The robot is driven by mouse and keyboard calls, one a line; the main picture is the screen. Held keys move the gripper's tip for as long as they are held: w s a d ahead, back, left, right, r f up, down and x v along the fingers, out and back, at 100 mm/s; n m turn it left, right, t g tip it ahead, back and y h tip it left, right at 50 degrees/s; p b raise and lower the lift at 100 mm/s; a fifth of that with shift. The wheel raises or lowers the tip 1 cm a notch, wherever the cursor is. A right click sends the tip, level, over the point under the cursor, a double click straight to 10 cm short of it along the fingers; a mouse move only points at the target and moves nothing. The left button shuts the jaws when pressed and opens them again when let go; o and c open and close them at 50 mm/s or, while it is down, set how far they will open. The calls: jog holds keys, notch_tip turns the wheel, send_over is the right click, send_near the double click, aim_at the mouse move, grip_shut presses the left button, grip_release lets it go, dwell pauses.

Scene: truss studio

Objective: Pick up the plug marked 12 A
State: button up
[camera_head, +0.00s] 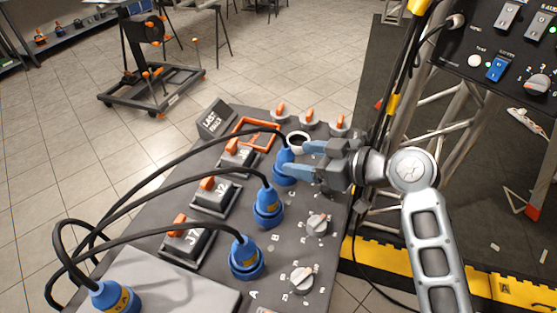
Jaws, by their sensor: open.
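Several blue plugs with black cables show in the head view. The farthest plug (283,158) stands upright on the grey panel (330,190). A second plug (267,207) and a third plug (246,259) stand nearer in the same row. A fourth plug (116,299) with a yellow label is at the bottom left; its marking ends in "A", but the number is unclear. I cannot read 12 A on any plug. My gripper (296,159) is open at the farthest plug, its lower finger overlapping that plug in the picture. I cannot tell whether they touch.
Grey boxes with orange levers (214,191) line the panel's left side, under the looping cables. Grey knobs (302,279) stand to the right of the plugs. A truss (455,125) and a black switch box (506,45) are at right. Tiled floor (262,70) lies beyond.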

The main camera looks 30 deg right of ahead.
aim_at(291, 157)
jog(key=p+x, duration=0.1)
jog(key=x, duration=0.5)
jog(key=shift+w+a+f, duration=0.15)
jog(key=shift+w+f, duration=0.05)
jog(key=shift+f, duration=0.05)
jog(key=shift+c, duration=0.3)
jog(key=c, duration=1.1)
jog(key=shift+r, duration=0.15)
